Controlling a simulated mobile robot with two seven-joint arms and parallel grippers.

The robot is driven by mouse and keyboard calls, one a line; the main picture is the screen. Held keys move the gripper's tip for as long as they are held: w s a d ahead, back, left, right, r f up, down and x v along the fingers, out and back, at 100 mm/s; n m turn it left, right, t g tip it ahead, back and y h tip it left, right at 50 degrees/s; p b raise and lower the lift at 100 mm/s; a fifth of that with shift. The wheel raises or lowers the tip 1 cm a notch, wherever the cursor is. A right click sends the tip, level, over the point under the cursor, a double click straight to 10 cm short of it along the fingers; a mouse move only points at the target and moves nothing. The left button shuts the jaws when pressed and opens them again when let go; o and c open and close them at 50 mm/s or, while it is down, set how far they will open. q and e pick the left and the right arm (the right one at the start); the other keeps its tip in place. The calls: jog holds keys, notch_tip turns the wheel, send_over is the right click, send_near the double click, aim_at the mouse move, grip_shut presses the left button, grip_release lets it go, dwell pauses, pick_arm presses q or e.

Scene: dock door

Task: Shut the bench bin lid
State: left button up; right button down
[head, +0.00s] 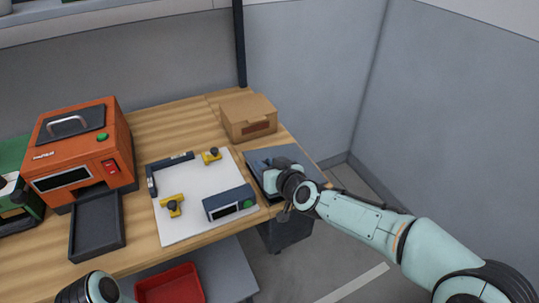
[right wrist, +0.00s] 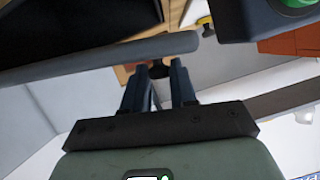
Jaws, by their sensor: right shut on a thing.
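The bench bin (head: 288,232) is a dark grey box at the right front corner of the wooden bench. Its blue-grey lid (head: 312,181) lies low and looks nearly flat over it. I cannot tell whether a gap remains under it. My right gripper (head: 271,178) is over the lid, and my arm and wrist hide part of it. In the right wrist view the fingers (right wrist: 158,72) are close together at a grey bar-like edge (right wrist: 90,66), apparently the lid's, with a small dark part between them. My left gripper is out of view; only part of that arm shows.
A cardboard box (head: 249,117) stands behind the lid. A white board (head: 185,220) with yellow clamps and a blue-grey device (head: 229,203) lies to its left. An orange machine (head: 80,150) stands further left. A red tray (head: 170,286) sits below the bench. Grey walls close the right.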

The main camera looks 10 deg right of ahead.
jog(key=shift+s+a+f+n+h, duration=0.1)
jog(key=shift+a+f+n+h, duration=0.2)
jog(key=shift+f, duration=0.25)
jog(key=c, duration=0.9)
grip_release()
jog(key=shift+d, duration=0.1)
jog(key=v, duration=1.3)
jog(key=shift+s, duration=0.2)
jog(key=shift+d+f, duration=0.1)
